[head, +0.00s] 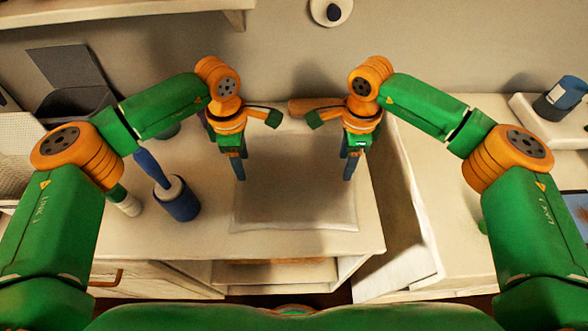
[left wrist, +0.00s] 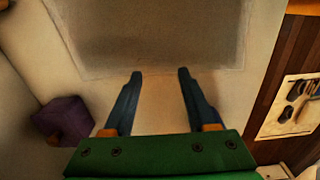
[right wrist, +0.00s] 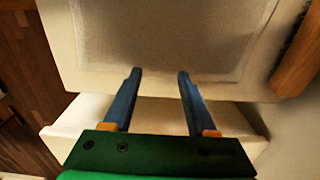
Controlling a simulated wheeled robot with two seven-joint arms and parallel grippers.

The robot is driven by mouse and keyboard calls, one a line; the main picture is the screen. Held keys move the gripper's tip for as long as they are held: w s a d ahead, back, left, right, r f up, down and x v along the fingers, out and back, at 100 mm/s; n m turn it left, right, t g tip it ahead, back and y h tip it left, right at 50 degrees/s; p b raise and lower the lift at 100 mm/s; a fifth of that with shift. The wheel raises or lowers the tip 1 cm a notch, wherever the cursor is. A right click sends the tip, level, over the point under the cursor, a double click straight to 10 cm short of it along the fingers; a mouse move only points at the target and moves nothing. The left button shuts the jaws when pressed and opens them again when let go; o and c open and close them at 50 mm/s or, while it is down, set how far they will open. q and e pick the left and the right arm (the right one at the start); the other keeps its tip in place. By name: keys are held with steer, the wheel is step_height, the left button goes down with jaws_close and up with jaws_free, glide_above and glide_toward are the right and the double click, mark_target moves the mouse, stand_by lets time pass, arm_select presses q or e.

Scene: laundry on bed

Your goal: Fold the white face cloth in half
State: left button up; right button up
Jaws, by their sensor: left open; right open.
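The white face cloth (head: 295,195) lies flat and spread out on the pale counter, looking greyish in shadow with a lighter border. My left gripper (head: 239,172) is open and empty, pointing down by the cloth's left side. In the left wrist view its fingertips (left wrist: 160,74) appear near an edge of the cloth (left wrist: 150,38). My right gripper (head: 349,170) is open and empty by the cloth's right side. In the right wrist view its fingertips (right wrist: 160,72) appear near the opposite edge of the cloth (right wrist: 165,35). I cannot tell the exact height of either gripper.
A blue holder (head: 178,203) with a handled brush stands left of the cloth, beside a white-and-green bottle (head: 124,203). An open drawer or door panel (head: 400,215) borders the counter on the right. A wooden item (head: 305,105) lies behind the cloth.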

mark_target(247, 175)
arm_select(q)
steer(key=f, duration=0.3)
steer(key=shift+w+f, duration=0.35)
steer(key=shift+f, duration=0.05)
arm_select(e)
steer(key=f, duration=0.3)
steer(key=shift+w+f, duration=0.35)
steer(key=shift+f, duration=0.05)
arm_select(q)
steer(key=shift+s+r, duration=0.1)
steer(key=shift+s, duration=0.05)
arm_select(e)
steer(key=shift+s+r, duration=0.1)
steer(key=shift+s, duration=0.05)
arm_select(q)
steer(key=shift+f+b, duration=0.3)
arm_select(e)
steer(key=shift+f, duration=0.3)
arm_select(q)
steer(key=shift+s+r, duration=0.1)
steer(key=shift+c, duration=1.4)
arm_select(e)
steer(key=shift+s+r, duration=0.1)
steer(key=shift+c, duration=1.4)
arm_select(q)
jaws_close()
arm_select(e)
jaws_close()
